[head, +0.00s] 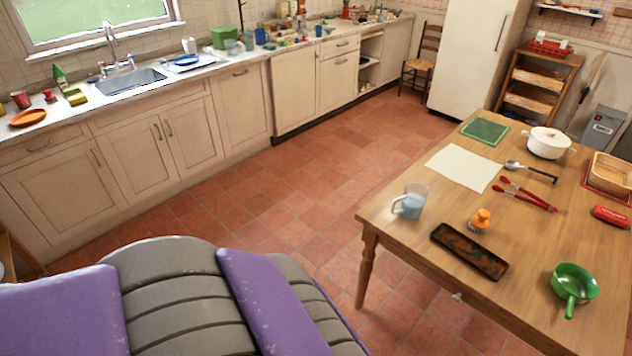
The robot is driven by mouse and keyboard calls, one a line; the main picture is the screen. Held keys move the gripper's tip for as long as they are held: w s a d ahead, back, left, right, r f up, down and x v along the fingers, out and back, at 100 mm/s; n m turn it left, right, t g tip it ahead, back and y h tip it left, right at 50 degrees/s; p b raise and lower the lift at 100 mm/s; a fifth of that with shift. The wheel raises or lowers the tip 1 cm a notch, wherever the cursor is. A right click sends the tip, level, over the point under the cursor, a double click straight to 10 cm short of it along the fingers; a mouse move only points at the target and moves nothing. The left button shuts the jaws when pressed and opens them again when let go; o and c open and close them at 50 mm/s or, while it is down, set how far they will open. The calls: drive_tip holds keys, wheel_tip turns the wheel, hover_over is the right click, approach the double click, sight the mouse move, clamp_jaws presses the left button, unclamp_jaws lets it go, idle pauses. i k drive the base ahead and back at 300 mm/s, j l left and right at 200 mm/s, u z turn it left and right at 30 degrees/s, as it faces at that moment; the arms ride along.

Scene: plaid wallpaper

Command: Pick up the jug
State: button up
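A clear jug (412,203) with a pale blue lower part stands upright near the left edge of the wooden table (400,240). Its handle points to the left. Nothing touches the jug. My gripper is not in view. A purple and grey part of my own body fills the lower left of the head view, apart from the table.
Near the jug are a cream sheet (464,168), an orange-topped brush (480,221) and a dark tray (469,251). Red tongs (525,194), a white pot (547,143) and a green pan (574,283) stand further right. The tiled floor (270,190) left of the table is clear.

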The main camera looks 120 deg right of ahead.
sight(409, 203)
drive_tip(key=z, duration=5.1)
